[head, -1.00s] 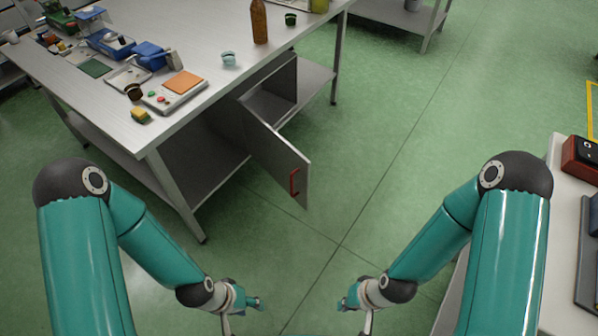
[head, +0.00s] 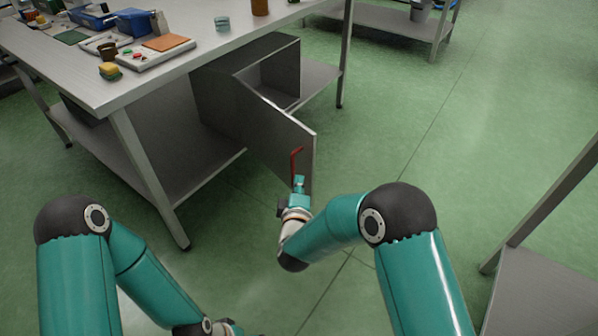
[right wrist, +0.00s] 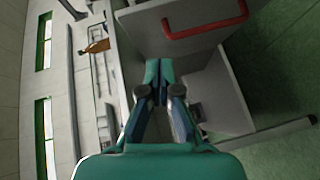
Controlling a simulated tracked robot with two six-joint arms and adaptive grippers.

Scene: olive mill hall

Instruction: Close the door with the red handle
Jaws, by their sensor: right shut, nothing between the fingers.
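The grey metal door (head: 270,130) stands open, swung out from a cabinet (head: 272,76) under the steel table. Its red handle (head: 296,160) is near the free edge. In the right wrist view, the handle (right wrist: 207,27) crosses the grey door panel (right wrist: 185,48) at the top. My right gripper (head: 299,182) is shut and empty at the handle's lower end in the head view. In the wrist view its fingertips (right wrist: 158,70) lie below and left of the handle, apart from it in the picture; contact with the door is unclear. My left gripper (head: 228,328) is cut off at the bottom edge.
The steel table (head: 110,92) carries a scale (head: 150,58), a yellow sponge (head: 110,71), blue bins and a glass cup (head: 222,23). Its front leg (head: 150,178) stands left of the door. Green floor (head: 405,140) is clear right of the door. Another table stands at right.

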